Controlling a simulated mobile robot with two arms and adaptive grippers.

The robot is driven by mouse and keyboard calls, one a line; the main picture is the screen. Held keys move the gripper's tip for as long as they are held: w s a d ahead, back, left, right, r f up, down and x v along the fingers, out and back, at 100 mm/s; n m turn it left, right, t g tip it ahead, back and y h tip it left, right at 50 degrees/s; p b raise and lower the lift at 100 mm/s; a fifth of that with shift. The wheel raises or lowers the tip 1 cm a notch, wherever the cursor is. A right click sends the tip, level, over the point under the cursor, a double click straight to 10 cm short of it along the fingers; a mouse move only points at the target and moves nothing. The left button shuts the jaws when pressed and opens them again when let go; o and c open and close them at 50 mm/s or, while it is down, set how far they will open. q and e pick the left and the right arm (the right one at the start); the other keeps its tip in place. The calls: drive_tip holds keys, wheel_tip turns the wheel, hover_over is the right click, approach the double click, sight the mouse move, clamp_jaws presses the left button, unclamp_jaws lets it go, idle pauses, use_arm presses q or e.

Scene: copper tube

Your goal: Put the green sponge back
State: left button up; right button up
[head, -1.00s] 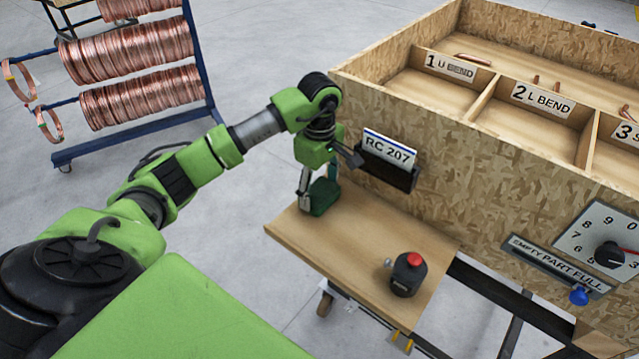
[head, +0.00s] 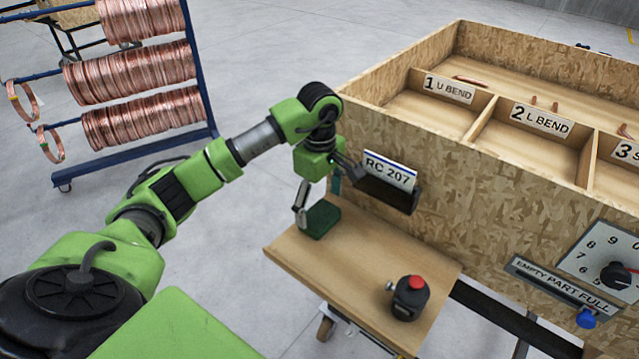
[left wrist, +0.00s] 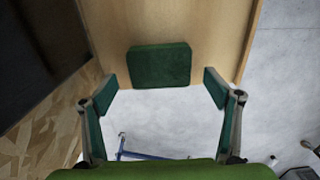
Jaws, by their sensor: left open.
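The green sponge (head: 321,219) lies on the small wooden shelf (head: 360,262), near its far left corner. In the left wrist view the sponge (left wrist: 159,65) rests on the wood close to the shelf's edge, ahead of the fingertips. My left gripper (head: 318,198) is just above the sponge in the head view. In the left wrist view the left gripper (left wrist: 166,84) is open, with its two finger pads wide apart and nothing between them. My right gripper is in neither view.
A black button unit with a red top (head: 409,298) stands on the shelf. A black holder with an "RC 207" card (head: 391,173) is fixed to the large wooden bin (head: 470,190) beside my gripper. A blue rack (head: 205,75) holds copper coils at the back left.

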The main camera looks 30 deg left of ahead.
sight(320, 215)
use_arm(q)
wheel_tip(320, 215, up, 10)
drive_tip(key=b, duration=0.1)
drive_tip(key=shift+f, duration=0.2)
